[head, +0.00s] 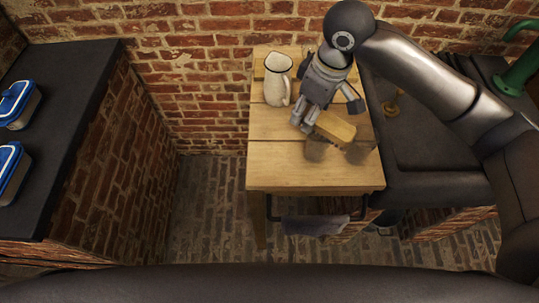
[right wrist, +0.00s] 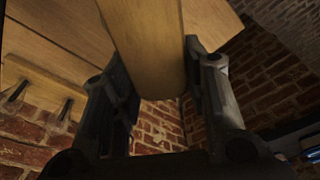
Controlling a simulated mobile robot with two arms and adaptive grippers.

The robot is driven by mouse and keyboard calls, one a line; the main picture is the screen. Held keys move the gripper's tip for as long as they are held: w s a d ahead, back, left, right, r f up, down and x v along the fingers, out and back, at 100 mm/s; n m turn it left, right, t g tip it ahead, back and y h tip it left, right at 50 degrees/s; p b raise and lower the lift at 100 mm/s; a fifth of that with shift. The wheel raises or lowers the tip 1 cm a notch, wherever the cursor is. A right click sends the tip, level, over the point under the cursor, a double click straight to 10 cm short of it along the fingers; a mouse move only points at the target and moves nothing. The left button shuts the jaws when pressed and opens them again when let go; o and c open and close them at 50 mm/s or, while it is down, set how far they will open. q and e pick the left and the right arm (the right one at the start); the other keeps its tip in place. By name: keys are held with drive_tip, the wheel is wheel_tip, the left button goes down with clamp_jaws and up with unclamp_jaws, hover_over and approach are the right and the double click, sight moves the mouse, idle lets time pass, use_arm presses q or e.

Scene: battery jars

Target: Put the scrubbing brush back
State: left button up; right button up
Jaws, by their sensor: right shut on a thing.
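The scrubbing brush (head: 335,127) is a pale wooden block at the right part of the wooden table. My right gripper (head: 328,117) is shut on it, with one finger on each side. In the right wrist view the wooden block (right wrist: 148,45) shows between the two dark fingers. Dark, fuzzy patches show below the block in the head view; I cannot tell bristles from shadow. Whether the brush touches the table is unclear. My left gripper is not in view.
A white pitcher (head: 277,82) stands just left of my right gripper on the wooden table (head: 290,172). A dark sink counter (head: 425,165) with a small brass item (head: 391,107) adjoins on the right. The table's front is clear. A cloth (head: 315,225) hangs below its front edge.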

drive_tip(key=a+f+n+g+b, duration=0.1)
drive_tip(key=a+f+n, duration=0.2)
drive_tip(key=a+n, duration=0.3)
drive_tip(key=n, duration=0.6)
hover_over(255, 161)
drive_tip(key=f, duration=0.1)
drive_tip(key=shift+g, duration=0.4)
drive_tip(key=f, duration=0.5)
drive_tip(key=shift+w+d+f, duration=0.1)
drive_tip(key=shift+d+f, duration=0.1)
drive_tip(key=shift+f, duration=0.05)
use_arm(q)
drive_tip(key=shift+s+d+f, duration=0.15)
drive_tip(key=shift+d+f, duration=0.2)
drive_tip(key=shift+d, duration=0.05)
use_arm(e)
drive_tip(key=shift+f, duration=2.35)
drive_tip(key=shift+f, duration=0.1)
drive_tip(key=o, duration=1.4)
drive_tip(key=shift+c, duration=0.2)
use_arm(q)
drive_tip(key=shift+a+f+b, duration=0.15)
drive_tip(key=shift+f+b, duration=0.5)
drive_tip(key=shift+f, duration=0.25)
use_arm(e)
wheel_tip(255, 161, up, 12)
drive_tip(key=d, duration=0.1)
drive_tip(key=shift+w+d, duration=0.2)
drive_tip(key=shift+w, duration=0.15)
